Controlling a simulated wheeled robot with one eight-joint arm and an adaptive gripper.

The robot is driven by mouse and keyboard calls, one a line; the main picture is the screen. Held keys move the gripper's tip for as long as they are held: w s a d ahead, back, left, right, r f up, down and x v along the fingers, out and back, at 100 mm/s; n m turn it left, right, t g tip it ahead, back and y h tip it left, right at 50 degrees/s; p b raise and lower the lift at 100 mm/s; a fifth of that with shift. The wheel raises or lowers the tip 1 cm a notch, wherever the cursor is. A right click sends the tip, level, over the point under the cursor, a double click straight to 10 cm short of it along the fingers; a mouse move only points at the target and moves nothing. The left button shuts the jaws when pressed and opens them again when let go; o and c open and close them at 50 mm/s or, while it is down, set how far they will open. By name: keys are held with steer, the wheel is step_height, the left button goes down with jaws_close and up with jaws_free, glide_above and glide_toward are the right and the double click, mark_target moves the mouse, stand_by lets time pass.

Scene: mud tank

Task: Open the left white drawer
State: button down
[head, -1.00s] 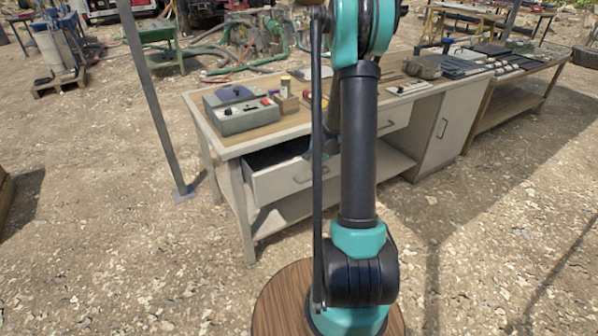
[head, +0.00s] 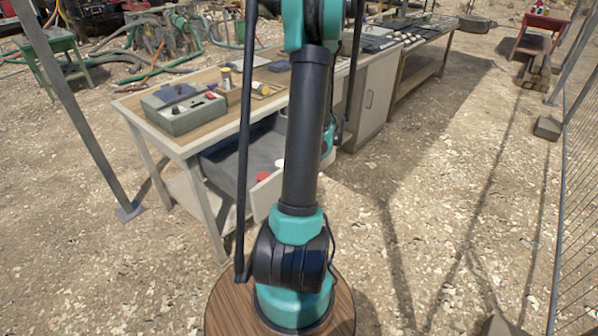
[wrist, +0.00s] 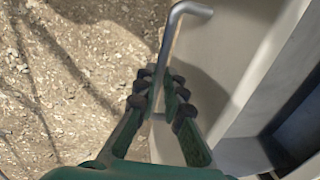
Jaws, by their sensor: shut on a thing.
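The left white drawer (head: 262,196) is pulled far out from under the workbench, with its dark grey inside showing in the head view. A red round thing (head: 263,176) and a white one (head: 280,164) show at the drawer, partly hidden by my arm. In the wrist view, my gripper (wrist: 160,88) is shut on the drawer's metal bar handle (wrist: 183,22), whose bent end sticks out past the fingers. The pale drawer front (wrist: 232,48) is just to the right of the fingers. My gripper is hidden behind my arm in the head view.
The workbench (head: 205,134) carries a grey control box (head: 183,108) and small jars. A metal post (head: 75,110) stands at the left, and a wire fence (head: 580,200) at the right. Open gravel ground lies right of the bench.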

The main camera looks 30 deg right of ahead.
steer(key=shift+s+d, duration=0.1)
steer(key=shift+s, duration=0.2)
steer(key=c, duration=1.6)
jaws_free()
step_height(320, 180, up, 12)
steer(key=s, duration=0.2)
steer(key=shift+d, duration=0.35)
steer(key=shift+f, duration=0.1)
